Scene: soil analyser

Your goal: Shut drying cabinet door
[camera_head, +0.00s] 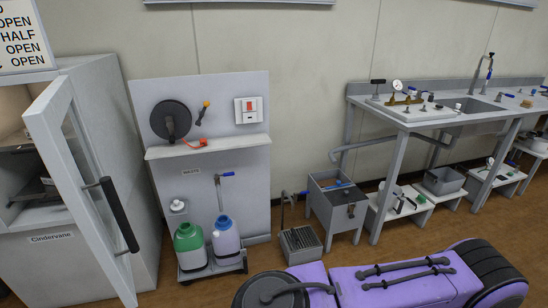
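The drying cabinet (108,120), a grey unit labelled "Cindervane", stands at the left edge of the head view. Its framed door (52,128) with a glass pane stands open, swung out toward me and apart from the cabinet front. A long black handle (119,214) is on the door's outer face. Shelves (28,190) show inside through the gap. Neither of my grippers can be made out in this view.
A grey panel (205,95) with a shelf stands right of the cabinet, with green and lilac bottles (190,245) on a low cart before it. A metal bin (337,205) and sink bench (425,115) stand further right. Purple bodywork (390,285) fills the lower right.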

